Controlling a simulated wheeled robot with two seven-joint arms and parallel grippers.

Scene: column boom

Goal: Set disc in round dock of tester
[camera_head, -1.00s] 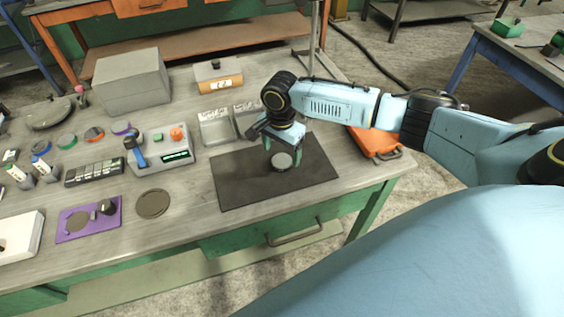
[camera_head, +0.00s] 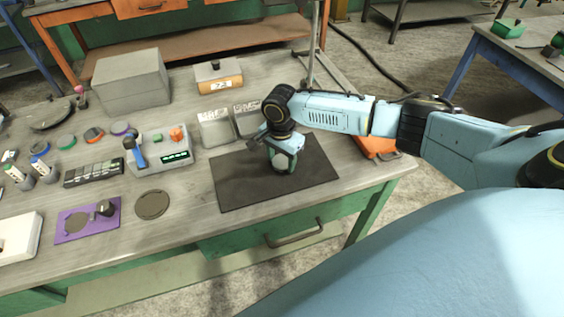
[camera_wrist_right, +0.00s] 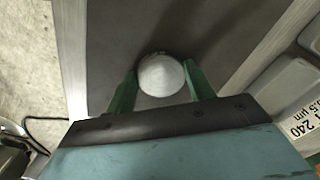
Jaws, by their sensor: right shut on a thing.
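A pale round disc (camera_wrist_right: 162,76) is between the two green fingers of my right gripper (camera_wrist_right: 160,70) in the right wrist view. The gripper is shut on it. In the head view, the right gripper (camera_head: 283,158) is over the dark mat (camera_head: 237,184), with the disc (camera_head: 282,163) partly showing between its fingers. I cannot tell whether the disc touches the mat. A grey console (camera_head: 163,153) with a blue lever, an orange knob and a lit green display stands left of the mat. It appears to be the tester; I cannot clearly make out a round dock on it. My left gripper is out of view.
A dark round plate (camera_head: 153,204) and a purple plate (camera_head: 74,234) with a black knob lie at the front left. Grey bins (camera_head: 216,130) stand behind the mat. A large grey box (camera_head: 132,80) is at the back. An orange case (camera_head: 376,146) is at right.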

